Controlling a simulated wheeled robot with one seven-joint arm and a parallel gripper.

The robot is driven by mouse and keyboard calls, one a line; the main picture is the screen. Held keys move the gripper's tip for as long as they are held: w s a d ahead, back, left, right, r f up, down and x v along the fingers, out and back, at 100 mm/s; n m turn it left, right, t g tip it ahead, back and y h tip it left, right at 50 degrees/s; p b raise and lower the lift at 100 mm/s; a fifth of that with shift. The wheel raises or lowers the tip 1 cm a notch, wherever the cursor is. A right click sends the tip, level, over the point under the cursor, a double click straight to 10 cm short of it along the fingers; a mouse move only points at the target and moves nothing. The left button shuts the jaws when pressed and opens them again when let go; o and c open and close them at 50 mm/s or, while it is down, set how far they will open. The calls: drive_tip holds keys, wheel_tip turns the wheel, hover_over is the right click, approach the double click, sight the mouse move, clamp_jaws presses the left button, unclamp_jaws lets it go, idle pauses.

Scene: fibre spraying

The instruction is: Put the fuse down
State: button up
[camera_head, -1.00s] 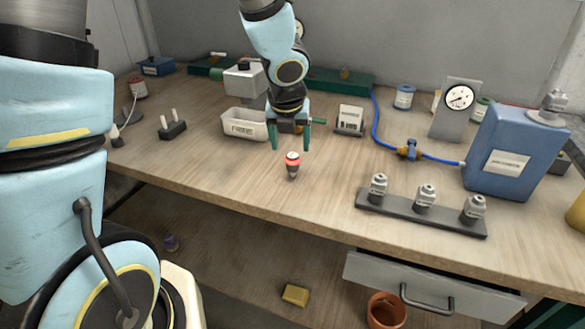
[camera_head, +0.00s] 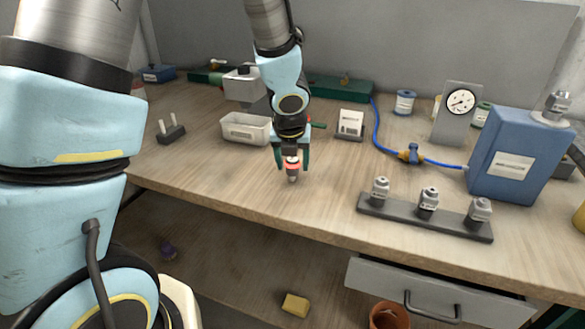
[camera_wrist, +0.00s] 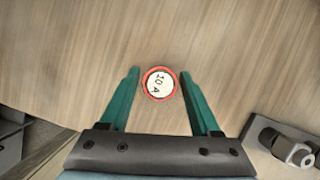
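The fuse (camera_head: 292,175) stands upright on the workbench, with a red band and a grey lower part. In the wrist view its round top (camera_wrist: 160,83) is white with a red rim and reads "10 A". My gripper (camera_head: 292,166) is open, with its green fingers on either side of the fuse. In the wrist view there is a gap between the fuse and each finger, so neither seems to touch it. My gripper partly covers the fuse's upper end in the head view.
A black rail (camera_head: 400,213) with three grey fittings stands at the front right. A white bin (camera_head: 240,132) is behind the gripper on the left. A blue canister (camera_head: 510,165) stands at the right with a blue hose. Bare bench (camera_head: 225,175) lies left of the fuse.

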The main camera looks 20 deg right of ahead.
clamp_jaws()
drive_tip(key=shift+r, duration=0.1)
idle(0.5)
